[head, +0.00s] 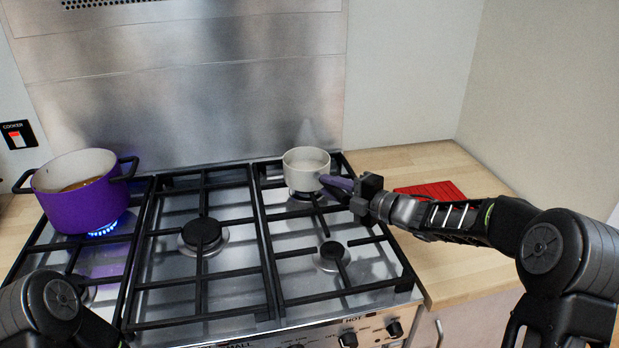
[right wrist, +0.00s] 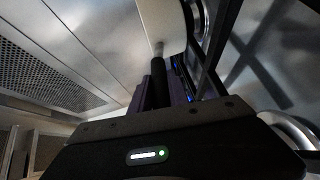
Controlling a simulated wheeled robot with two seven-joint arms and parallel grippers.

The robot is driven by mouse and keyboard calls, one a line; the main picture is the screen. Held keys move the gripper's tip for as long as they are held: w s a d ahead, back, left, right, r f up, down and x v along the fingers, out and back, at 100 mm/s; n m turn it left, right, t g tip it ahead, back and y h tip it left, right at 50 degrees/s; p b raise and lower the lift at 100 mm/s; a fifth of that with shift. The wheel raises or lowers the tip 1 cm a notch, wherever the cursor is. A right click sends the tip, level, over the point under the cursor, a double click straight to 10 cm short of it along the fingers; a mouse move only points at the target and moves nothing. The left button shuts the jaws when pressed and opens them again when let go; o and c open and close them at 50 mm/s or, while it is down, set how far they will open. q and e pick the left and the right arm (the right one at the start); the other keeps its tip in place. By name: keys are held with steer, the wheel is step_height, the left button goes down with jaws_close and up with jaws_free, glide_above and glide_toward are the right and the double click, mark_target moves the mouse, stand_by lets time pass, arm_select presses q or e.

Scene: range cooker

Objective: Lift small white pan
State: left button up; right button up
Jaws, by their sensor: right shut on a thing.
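The small white pan (head: 306,160) is upright over the back right burner of the cooker in the head view. I cannot tell whether its base touches the grate. My right gripper (head: 338,184) is at the pan's front right side, shut on its handle. In the right wrist view the dark handle (right wrist: 158,68) runs between the purple fingers of the right gripper (right wrist: 172,85), and part of the pale pan (right wrist: 160,18) shows above. The fingers hide most of the handle in the head view. Only part of my left arm shows at the lower left; its gripper is out of view.
A large purple pot (head: 85,205) stands over a lit blue flame (head: 106,230) at the back left. Black grates (head: 203,265) cover the hob. A red mat (head: 432,191) lies on the wooden counter (head: 465,255) at right, behind my right arm. The steel backsplash (head: 200,110) rises behind.

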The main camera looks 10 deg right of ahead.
jaws_close()
stand_by(0.8)
